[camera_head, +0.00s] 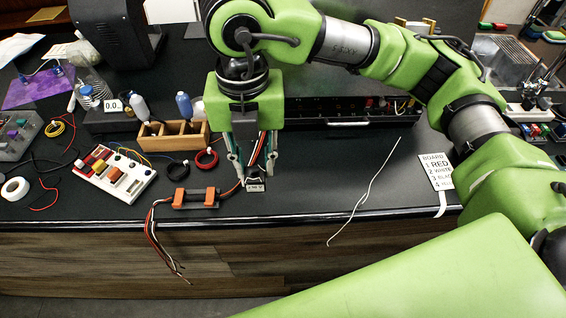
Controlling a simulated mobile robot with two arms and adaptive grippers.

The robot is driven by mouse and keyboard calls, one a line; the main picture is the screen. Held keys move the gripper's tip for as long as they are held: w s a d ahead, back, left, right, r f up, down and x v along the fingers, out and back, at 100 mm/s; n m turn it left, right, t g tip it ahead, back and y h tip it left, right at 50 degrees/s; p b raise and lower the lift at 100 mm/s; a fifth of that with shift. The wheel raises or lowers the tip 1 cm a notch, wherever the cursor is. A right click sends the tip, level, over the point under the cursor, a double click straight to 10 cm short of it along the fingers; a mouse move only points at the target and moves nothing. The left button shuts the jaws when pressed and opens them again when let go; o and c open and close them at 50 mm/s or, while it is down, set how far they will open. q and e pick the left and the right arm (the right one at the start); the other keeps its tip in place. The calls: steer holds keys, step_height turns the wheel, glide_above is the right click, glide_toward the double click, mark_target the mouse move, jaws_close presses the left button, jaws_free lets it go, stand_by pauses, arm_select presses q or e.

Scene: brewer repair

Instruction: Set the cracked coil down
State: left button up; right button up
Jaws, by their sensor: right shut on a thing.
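My right gripper (255,174) points down over the front part of the black bench, its fingers on either side of a small grey plug (256,185) with dark, white and orange wires. An orange and dark coil-like part (195,198) lies or hangs just left of the plug, near the bench's front edge; an orange wire seems to join the two. Loose wires (160,240) trail from its left end over the edge. I cannot see a crack, nor tell whether the part touches the bench. My left gripper is out of view.
A wooden holder (172,136) and a red wire ring (207,159) stand close behind. A white board with coloured blocks (115,172) is to the left. A white cable (365,190) and a "BOARD" card (436,171) are to the right. Bench between gripper and cable is clear.

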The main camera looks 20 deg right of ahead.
steer(key=w+d+f+p, duration=0.1)
steer(key=w+d+f, duration=0.2)
steer(key=w+d+f+p, duration=0.2)
steer(key=w+d+f, duration=0.1)
steer(key=shift+w+d+f, duration=0.1)
steer(key=shift+w+f, duration=0.2)
steer(key=shift+f, duration=0.05)
steer(key=shift+w+d+f, duration=0.3)
steer(key=shift+f, duration=0.25)
step_height(320, 180, down, 3)
steer(key=shift+w+d+p, duration=0.1)
steer(key=shift+p, duration=1.05)
steer(key=shift+f+b, duration=0.4)
steer(key=shift+f, duration=0.05)
steer(key=o, duration=1.2)
steer(key=shift+r, duration=0.1)
steer(key=shift+c, duration=0.2)
